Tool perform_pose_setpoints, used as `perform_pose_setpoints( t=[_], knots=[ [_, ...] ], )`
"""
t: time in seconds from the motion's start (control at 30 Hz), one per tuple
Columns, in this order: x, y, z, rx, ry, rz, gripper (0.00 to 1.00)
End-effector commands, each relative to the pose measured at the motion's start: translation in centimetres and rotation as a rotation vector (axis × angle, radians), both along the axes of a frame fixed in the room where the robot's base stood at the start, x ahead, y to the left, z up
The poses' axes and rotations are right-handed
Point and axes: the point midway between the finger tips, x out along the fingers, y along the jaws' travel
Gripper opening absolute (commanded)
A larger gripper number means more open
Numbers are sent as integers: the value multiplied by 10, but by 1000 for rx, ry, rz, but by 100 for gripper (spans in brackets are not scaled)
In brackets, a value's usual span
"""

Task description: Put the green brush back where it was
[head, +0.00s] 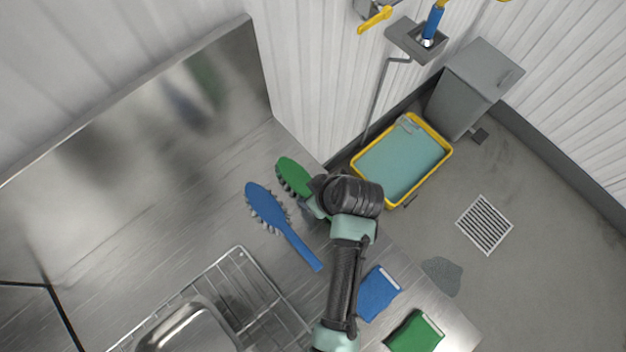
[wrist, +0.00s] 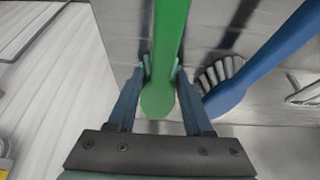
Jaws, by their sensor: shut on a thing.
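The green brush (head: 292,174) is at the right end of the steel counter in the head view, its bristled head up and left of my arm. My gripper (wrist: 161,75) is shut on the green brush's handle (wrist: 170,35) in the wrist view, a finger on each side. In the head view my wrist hides the gripper and most of the handle. I cannot tell whether the brush touches the counter. A blue brush (head: 267,207) lies beside it to the left, bristles showing along its edge. It also shows in the wrist view (wrist: 262,62), to the right of the gripper.
A wire rack (head: 238,252) with a metal pan (head: 190,328) stands at the lower left. A blue cloth (head: 377,293) and a green cloth (head: 415,333) lie near the counter's front edge. A yellow-rimmed tub (head: 447,150) is on the floor beyond. Bare counter lies to the left.

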Motion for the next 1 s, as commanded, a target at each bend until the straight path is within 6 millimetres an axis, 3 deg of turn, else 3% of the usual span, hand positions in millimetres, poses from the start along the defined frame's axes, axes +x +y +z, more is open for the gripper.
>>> perform_pose_setpoints(
  t=[0.1,0.13,0.3,0.67,1.0],
  knots=[
    [0,0,-2,1,-1,0,0],
    [0,0,-2,0,0,0,54],
    [0,0,-2,0,0,0,81],
    [-1,-1,4,0,-1,0,81],
    [-20,-15,56,-1,-3,-1,81]
  ],
)
